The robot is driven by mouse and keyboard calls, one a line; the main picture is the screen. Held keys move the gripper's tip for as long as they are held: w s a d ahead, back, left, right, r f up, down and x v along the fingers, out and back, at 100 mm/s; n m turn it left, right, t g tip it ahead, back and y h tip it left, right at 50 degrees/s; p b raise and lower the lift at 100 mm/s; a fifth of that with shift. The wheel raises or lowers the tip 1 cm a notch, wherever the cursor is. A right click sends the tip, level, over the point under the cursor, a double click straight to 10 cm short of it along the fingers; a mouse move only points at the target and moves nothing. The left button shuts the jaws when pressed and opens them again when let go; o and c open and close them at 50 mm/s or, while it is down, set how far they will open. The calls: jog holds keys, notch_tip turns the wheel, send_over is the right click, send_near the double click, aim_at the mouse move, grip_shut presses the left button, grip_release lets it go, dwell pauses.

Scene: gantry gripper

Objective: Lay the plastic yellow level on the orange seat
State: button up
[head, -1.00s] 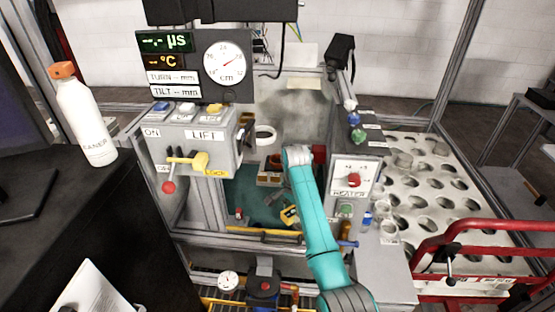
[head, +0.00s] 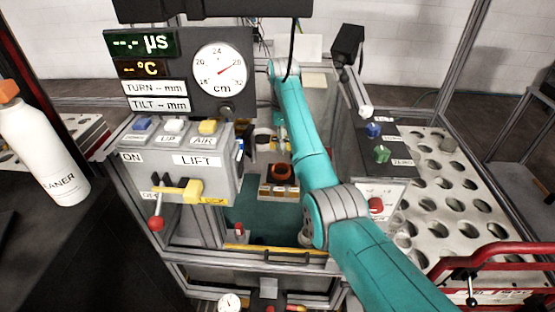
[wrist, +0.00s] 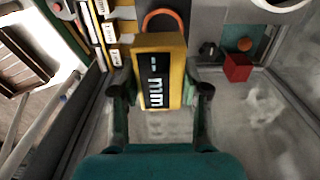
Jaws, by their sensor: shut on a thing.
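The yellow level (wrist: 172,82) with a dark "mm" display is clamped between the two dark fingers of my gripper (wrist: 160,102) in the wrist view. In the head view my gripper (head: 283,138) hangs from the far end of my teal arm, small and unclear, above and behind the orange seat. The orange seat (head: 283,171) is a round orange piece with a dark middle, on a block inside the machine. In the wrist view an orange curved rim (wrist: 162,14) shows just beyond the level, partly hidden by it; I cannot tell whether it is the seat.
The lift control box (head: 190,160) with its levers stands left of the opening, and the heater box (head: 385,170) stands to the right. A red block (wrist: 237,68) lies to the right of the level in the wrist view. Green floor (head: 262,219) is bare before the seat.

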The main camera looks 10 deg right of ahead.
jog(key=shift+w+f, duration=0.15)
jog(key=shift+w, duration=0.05)
jog(key=shift+f, duration=4.8)
jog(key=o, duration=1.2)
jog(key=shift+f, duration=0.1)
jog(key=shift+o, duration=0.2)
notch_tip(320, 180, up, 12)
jog(key=shift+r, duration=0.1)
